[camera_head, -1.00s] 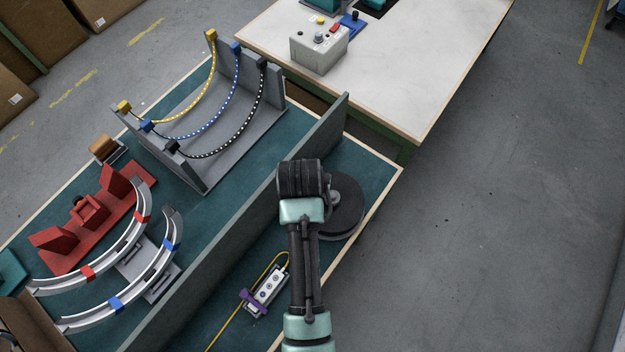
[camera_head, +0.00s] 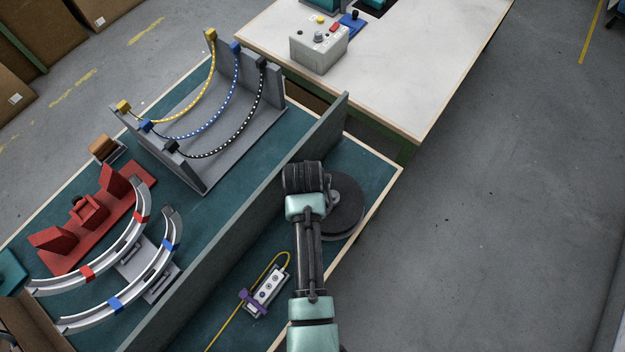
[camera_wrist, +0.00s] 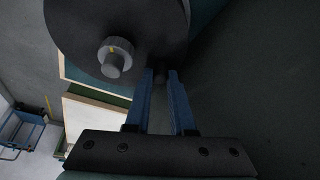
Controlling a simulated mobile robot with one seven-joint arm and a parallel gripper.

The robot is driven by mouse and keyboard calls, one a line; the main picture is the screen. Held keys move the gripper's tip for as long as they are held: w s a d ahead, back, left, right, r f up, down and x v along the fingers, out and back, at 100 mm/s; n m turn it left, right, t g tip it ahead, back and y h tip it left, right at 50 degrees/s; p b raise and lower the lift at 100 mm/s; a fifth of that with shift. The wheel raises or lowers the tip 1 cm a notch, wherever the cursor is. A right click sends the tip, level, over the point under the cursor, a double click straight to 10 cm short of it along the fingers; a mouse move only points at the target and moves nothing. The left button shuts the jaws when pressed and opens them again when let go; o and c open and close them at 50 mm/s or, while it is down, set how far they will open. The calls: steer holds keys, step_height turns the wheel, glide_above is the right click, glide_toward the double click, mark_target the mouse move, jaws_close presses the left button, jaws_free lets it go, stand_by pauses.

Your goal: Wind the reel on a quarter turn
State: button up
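The reel (camera_head: 347,212) is a dark round disc on the right part of the teal bench, partly hidden behind my arm in the head view. In the wrist view the reel (camera_wrist: 85,25) fills the upper left, with a grey hub (camera_wrist: 114,54) standing out from its face. My gripper (camera_wrist: 160,74) has two blue fingers with a narrow gap between them, their tips at the lower right edge of the disc. A dark shape shows between the tips; I cannot tell whether they press on it. The head view hides the fingers behind my wrist.
A grey upright panel (camera_head: 240,220) runs along the bench just left of my arm. A small box with a yellow cable (camera_head: 266,289) lies near the arm. Left of the panel stand a rack of cables (camera_head: 225,145) and curved rails (camera_head: 118,248). Open floor lies right.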

jaws_close()
steer(key=shift+s, duration=0.1)
stand_by(1.2)
